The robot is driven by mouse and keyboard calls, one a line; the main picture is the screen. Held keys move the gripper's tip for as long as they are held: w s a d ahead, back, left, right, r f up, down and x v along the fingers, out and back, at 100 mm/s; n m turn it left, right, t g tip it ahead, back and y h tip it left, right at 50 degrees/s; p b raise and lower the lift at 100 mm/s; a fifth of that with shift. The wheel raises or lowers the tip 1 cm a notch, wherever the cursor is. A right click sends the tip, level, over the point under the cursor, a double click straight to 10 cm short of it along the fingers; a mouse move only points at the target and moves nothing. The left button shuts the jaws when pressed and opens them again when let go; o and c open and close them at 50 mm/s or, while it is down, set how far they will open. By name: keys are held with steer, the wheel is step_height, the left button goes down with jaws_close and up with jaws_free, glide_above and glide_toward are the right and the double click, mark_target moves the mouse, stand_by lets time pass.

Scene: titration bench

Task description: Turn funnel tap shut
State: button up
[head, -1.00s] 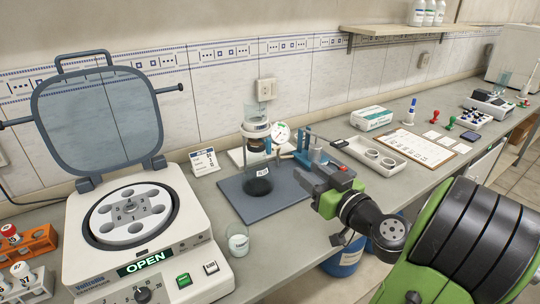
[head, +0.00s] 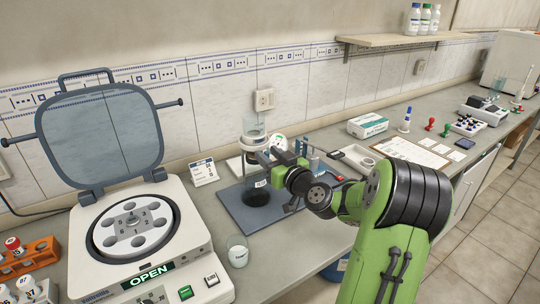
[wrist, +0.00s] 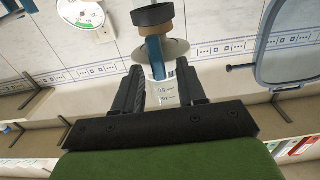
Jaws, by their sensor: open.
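The glass funnel (head: 253,138) stands upright on a dark base plate (head: 236,212), its lower part partly hidden by my gripper (head: 270,158). My gripper is open, with its fingers reaching toward the funnel's middle from the right. In the wrist view, the two fingers (wrist: 163,88) stand apart, with graduated clear glass (wrist: 166,94) beyond and between them. A blue bar (wrist: 154,50), which looks like the tap handle, lies just past the fingertips, below a black and tan collar (wrist: 152,16). I cannot tell whether the fingers touch it, nor the tap's angle.
A round white dial (head: 277,142) is close behind my gripper. A beaker (head: 237,251) stands on the bench in front of the plate. A centrifuge (head: 190,262) with its lid raised is at the left. A white tray (head: 357,158) lies to the right.

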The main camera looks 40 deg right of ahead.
jaws_close()
steer(key=shift+m, duration=0.4)
steer(key=shift+d+f+m+p, duration=0.3)
steer(key=shift+m+p, duration=0.15)
steer(key=shift+m, duration=2.4)
steer(key=shift+d+f+m+p, duration=0.35)
steer(key=shift+m+p, duration=0.1)
steer(key=shift+m, duration=2.45)
steer(key=shift+d+f+m+p, duration=0.3)
steer(key=shift+m+p, duration=0.15)
steer(key=shift+m, duration=2.4)
jaws_free()
